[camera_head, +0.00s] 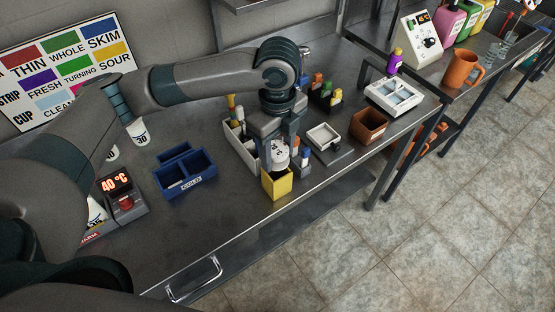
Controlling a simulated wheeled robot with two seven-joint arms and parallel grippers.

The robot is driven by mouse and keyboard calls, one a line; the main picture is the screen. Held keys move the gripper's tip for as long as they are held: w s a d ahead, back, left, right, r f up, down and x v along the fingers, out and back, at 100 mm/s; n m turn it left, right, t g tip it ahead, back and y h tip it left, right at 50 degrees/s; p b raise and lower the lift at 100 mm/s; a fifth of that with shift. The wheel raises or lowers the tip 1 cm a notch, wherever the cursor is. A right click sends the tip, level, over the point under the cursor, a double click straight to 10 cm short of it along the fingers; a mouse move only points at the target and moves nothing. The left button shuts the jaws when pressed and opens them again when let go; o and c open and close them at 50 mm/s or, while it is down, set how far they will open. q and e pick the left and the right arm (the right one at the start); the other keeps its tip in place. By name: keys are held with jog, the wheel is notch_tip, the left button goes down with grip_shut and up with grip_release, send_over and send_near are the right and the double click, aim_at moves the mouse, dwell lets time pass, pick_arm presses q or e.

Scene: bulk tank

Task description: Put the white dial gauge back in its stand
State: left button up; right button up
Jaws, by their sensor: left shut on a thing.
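My left gripper (281,142) reaches in from the left over the steel bench and is shut on the white dial gauge (280,155). The gauge is partly hidden by the fingers. A yellow box-shaped holder (277,184), which looks like the stand, sits near the bench's front edge directly below the gauge. The gauge's lower end overlaps the top of the yellow holder; I cannot tell whether it is inside it or just above. My right gripper is out of view.
A pale divided rack (242,148) stands left of the gripper, and small capped vials (305,158) are close on the right. A square grey scale (325,139), a brown box (369,126) and a blue bin (186,178) stand around.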

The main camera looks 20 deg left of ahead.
pick_arm(q)
notch_tip(320, 180, down, 3)
jog(key=shift+r+p, duration=0.15)
jog(key=shift+p, duration=0.25)
jog(key=shift+f, duration=0.6)
jog(key=o, duration=1.1)
jog(key=shift+o, duration=0.2)
notch_tip(320, 180, up, 11)
jog(key=b, duration=0.2)
jog(key=shift+f+b, duration=0.2)
jog(key=shift+b, duration=0.2)
jog(key=shift+r, duration=0.85)
